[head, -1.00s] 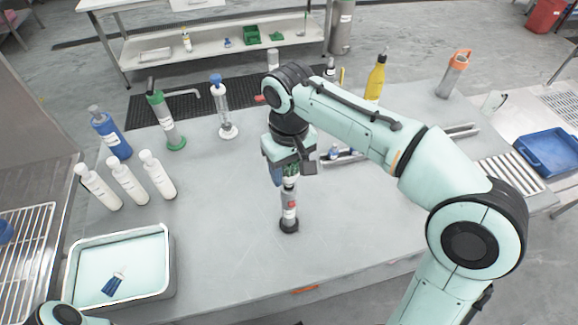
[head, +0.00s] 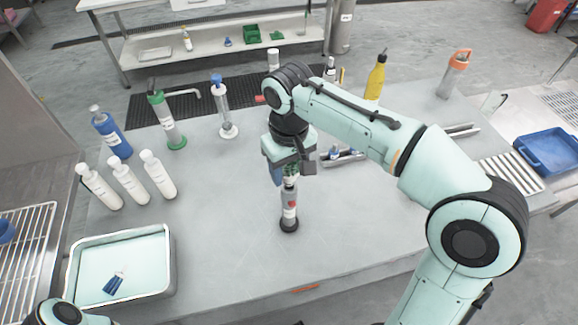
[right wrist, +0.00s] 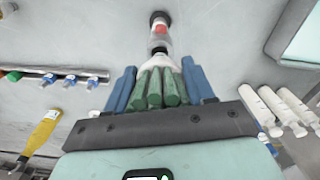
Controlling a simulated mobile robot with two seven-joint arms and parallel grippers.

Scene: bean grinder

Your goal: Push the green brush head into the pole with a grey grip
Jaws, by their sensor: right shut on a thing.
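My right gripper (head: 284,176) points down over the middle of the table and is shut on the green brush head (right wrist: 162,88), whose bristles show between the blue fingers in the right wrist view. The pole with a grey grip (head: 289,208) stands upright on its black foot directly below. It also shows in the right wrist view (right wrist: 159,34), in line with the brush head. The brush head's lower end meets the pole's top; I cannot tell how deep it sits. My left gripper is out of view.
White bottles (head: 128,181), a blue bottle (head: 112,136) and a green-topped pole (head: 166,120) stand at the left. A metal tray (head: 168,262) with a blue brush is at front left. A rack (head: 345,156) lies behind the gripper.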

